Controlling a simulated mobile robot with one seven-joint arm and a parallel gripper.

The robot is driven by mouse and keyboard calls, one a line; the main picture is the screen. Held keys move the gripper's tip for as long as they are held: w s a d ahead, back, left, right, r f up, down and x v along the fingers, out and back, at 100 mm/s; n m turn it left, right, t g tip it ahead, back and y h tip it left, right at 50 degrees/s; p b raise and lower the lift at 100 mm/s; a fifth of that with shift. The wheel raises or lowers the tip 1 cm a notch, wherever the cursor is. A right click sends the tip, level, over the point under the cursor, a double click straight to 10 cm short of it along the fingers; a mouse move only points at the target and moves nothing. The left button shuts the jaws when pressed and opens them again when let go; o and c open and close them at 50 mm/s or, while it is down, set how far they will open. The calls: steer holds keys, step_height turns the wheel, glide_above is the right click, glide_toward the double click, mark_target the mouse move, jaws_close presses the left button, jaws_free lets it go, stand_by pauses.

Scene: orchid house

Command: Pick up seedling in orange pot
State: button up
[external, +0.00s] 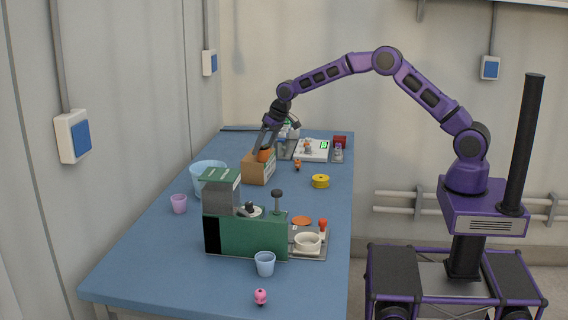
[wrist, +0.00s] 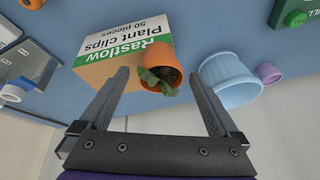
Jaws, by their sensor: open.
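The orange pot (external: 264,156) with the seedling sits at the top of a cardboard box of plant clips (external: 258,168). In the wrist view the orange pot (wrist: 158,54) overlaps the box (wrist: 115,50), and the green leaves of the seedling (wrist: 156,82) point toward my camera. My gripper (external: 265,148) comes down from above at the pot. In the wrist view my gripper (wrist: 158,75) is open, with one finger to each side of the pot. Gaps show between the fingers and the pot in that view; how deep the fingertips reach is unclear.
A blue bowl (wrist: 230,82) stands close beside the box, with a purple cup (external: 179,203) beyond it. A green and grey machine (external: 248,235) stands in front. The table's left front (external: 150,265) is clear.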

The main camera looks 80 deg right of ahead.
steer(key=shift+w+f, duration=0.2)
steer(key=shift+f, duration=0.2)
steer(key=shift+c, duration=0.2)
jaws_close()
step_height(320, 180, up, 9)
steer(key=shift+f, duration=0.1)
steer(key=d+f+m, duration=0.1)
steer(key=f, duration=0.1)
steer(key=d+f+m+h, duration=0.1)
steer(key=f+m, duration=0.1)
steer(key=f, duration=0.1)
steer(key=d+f+m, duration=0.1)
steer(key=f, duration=0.2)
steer(key=shift+f+g+h, duration=0.2)
steer(key=shift+g+h, duration=0.1)
stand_by(0.4)
